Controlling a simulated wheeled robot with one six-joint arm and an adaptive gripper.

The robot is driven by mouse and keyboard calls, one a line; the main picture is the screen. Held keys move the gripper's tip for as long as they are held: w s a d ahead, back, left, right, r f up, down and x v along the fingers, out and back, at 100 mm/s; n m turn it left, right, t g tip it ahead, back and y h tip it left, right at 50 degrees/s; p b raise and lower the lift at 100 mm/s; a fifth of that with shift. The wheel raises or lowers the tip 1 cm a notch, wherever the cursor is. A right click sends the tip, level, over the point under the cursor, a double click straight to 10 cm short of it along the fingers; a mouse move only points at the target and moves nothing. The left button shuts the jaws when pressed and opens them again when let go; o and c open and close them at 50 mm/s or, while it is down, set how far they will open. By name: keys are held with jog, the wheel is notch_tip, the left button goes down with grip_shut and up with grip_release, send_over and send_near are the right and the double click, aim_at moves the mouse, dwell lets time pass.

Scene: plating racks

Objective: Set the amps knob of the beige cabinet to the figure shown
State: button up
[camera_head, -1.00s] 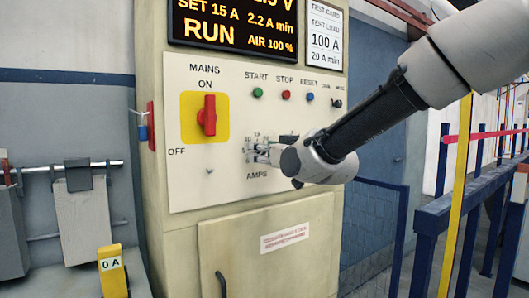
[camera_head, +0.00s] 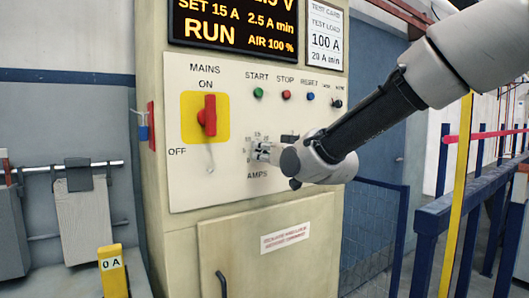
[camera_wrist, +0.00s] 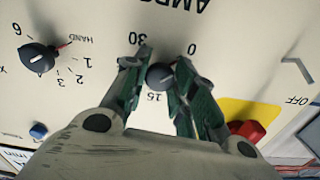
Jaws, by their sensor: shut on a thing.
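The beige cabinet (camera_head: 182,250) stands in the middle of the head view, its control panel facing me. The amps knob (camera_wrist: 160,77) is a small dark round knob under my gripper. It sits between the fingertips, with the printed figures 0, 15 and 30 around it, upside down in the wrist view. My gripper (camera_wrist: 163,68) is shut on it, with one green-padded finger on each side; in the head view my gripper (camera_head: 262,152) hides most of the knob. The display (camera_head: 235,25) reads SET 15 A, 2.5 A min, RUN, AIR 100%. The knob's exact pointer direction is hard to tell.
The red mains handle (camera_head: 207,115) on its yellow plate is upright, left of my gripper. Start, stop and reset buttons sit above. A HAND selector knob (camera_wrist: 38,58) is near in the wrist view. A test card (camera_head: 325,35) reads 100 A, 20 A min. Blue rails (camera_head: 425,220) stand right.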

jog(key=m, duration=1.9)
jog(key=shift+m, duration=0.4)
jog(key=m, duration=0.5)
jog(key=shift+m, duration=0.4)
jog(key=shift+f, duration=0.1)
jog(key=o, duration=1)
